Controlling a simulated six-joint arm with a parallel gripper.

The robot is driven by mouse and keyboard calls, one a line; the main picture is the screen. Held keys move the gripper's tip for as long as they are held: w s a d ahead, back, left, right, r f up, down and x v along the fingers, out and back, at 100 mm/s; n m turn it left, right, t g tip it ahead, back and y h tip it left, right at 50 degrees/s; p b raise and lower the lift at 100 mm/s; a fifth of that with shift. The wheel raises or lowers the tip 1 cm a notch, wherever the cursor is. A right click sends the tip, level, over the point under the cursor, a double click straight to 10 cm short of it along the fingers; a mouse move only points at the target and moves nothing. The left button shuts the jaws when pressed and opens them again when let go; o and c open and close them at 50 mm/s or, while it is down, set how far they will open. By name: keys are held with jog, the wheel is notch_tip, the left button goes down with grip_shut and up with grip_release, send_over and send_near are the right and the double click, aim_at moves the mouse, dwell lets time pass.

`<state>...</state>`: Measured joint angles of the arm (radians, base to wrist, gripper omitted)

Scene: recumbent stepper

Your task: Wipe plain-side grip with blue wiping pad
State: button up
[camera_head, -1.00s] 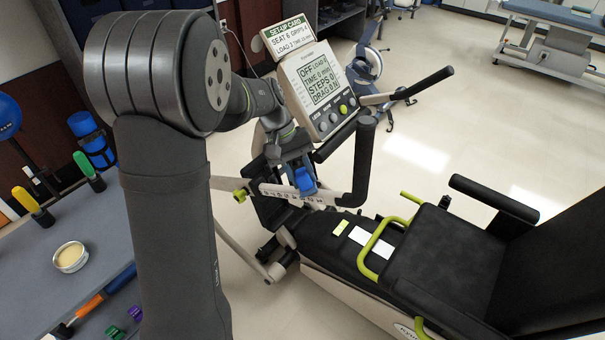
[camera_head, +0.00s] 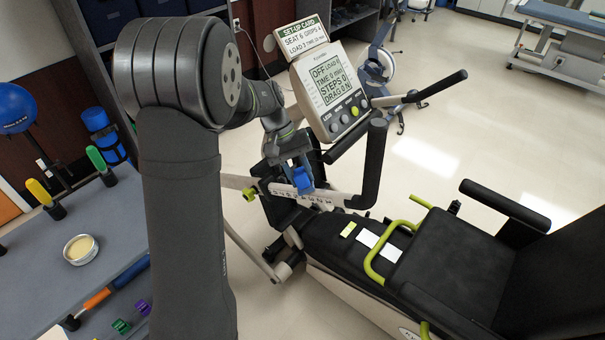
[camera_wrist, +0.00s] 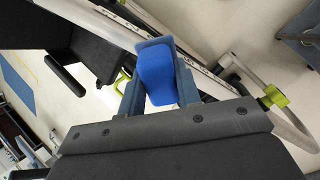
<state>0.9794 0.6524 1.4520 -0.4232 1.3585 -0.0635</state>
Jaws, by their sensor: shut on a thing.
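My gripper (camera_head: 300,178) is shut on the blue wiping pad (camera_head: 303,181). In the wrist view the pad (camera_wrist: 156,76) sits between the two fingers. The gripper is beside a pale arm bar (camera_head: 325,198) with a row of dark marks, below the console. I cannot tell whether the pad touches the bar. A black upright grip (camera_head: 371,165) stands at this bar's right end, apart from the pad. A second black grip (camera_head: 441,89) points up and right on the far side. Its grey arm shows no marks from here.
The console (camera_head: 334,92) with its setup card (camera_head: 302,35) rises just above the gripper. The black seat (camera_head: 450,262) and lime handle (camera_head: 377,255) are to the right. A grey table (camera_head: 60,265) with a tin (camera_head: 81,250) and coloured-handled tools is at left. Open floor lies beyond the machine.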

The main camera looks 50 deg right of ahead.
jog(key=v, duration=0.7)
dwell(0.4)
jog(key=w+a+f+n+h, duration=0.1)
jog(key=w+a+f+n, duration=0.15)
jog(key=w+a, duration=0.75)
jog(key=w+a+f+n+h, duration=0.1)
jog(key=w+a+f+n, duration=0.15)
jog(key=w+a, duration=0.75)
jog(key=w+a+f+n+t+h, duration=0.1)
jog(key=w+a+f+n, duration=0.1)
jog(key=a, duration=1.1)
jog(key=w+a+f+n+h, duration=0.1)
jog(key=w+a+f+n, duration=0.1)
jog(key=a, duration=1.1)
jog(key=w+f, duration=0.1)
jog(key=w, duration=0.1)
jog(key=shift+w+a+f+t, duration=0.25)
jog(key=shift+a+f+t, duration=0.05)
jog(key=shift+f+t, duration=0.1)
